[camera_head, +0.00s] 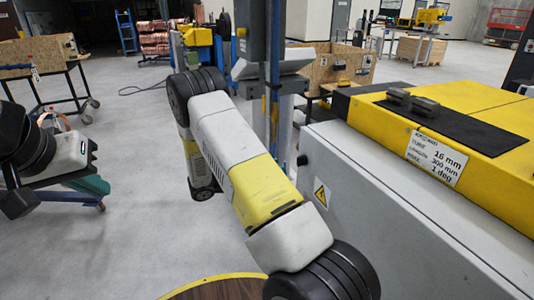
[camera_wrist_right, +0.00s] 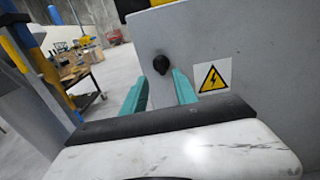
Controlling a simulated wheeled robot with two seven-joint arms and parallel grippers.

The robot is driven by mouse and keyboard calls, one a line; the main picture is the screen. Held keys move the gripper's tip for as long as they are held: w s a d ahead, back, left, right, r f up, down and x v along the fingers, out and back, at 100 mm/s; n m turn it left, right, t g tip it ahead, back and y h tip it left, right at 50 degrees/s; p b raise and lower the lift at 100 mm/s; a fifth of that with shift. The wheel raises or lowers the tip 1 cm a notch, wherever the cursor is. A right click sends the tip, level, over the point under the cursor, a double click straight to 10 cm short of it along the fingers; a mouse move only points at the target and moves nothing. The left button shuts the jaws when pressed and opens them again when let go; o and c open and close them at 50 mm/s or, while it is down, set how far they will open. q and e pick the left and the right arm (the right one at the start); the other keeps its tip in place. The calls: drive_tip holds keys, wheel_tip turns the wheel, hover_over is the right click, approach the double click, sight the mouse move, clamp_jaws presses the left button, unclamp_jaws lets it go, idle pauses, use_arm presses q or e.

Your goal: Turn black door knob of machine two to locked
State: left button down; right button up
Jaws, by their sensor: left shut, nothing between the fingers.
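The black door knob (camera_wrist_right: 161,66) sits on the grey front panel of the machine, left of a yellow warning sign (camera_wrist_right: 213,77). It also shows small in the head view (camera_head: 302,160) on the grey cabinet. Its turn angle is hard to tell. My right gripper (camera_wrist_right: 158,82) is open, with two teal fingers pointing at the panel. The knob appears between the fingertips, and nothing is held. Whether the fingers touch the panel is unclear. In the head view the right gripper is hidden. My left gripper (camera_head: 94,185) is shut and empty at the far left, away from the machine.
The machine's yellow top (camera_head: 480,120) carries a black mat (camera_head: 435,110) and a label reading 16 mm. My right arm crosses the middle of the head view. Wooden crates (camera_head: 335,65) and a blue post stand behind.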

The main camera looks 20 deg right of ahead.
sight(301, 161)
drive_tip(key=d, duration=0.7)
drive_tip(key=shift+w+d, duration=0.25)
drive_tip(key=shift+d, duration=0.05)
clamp_jaws()
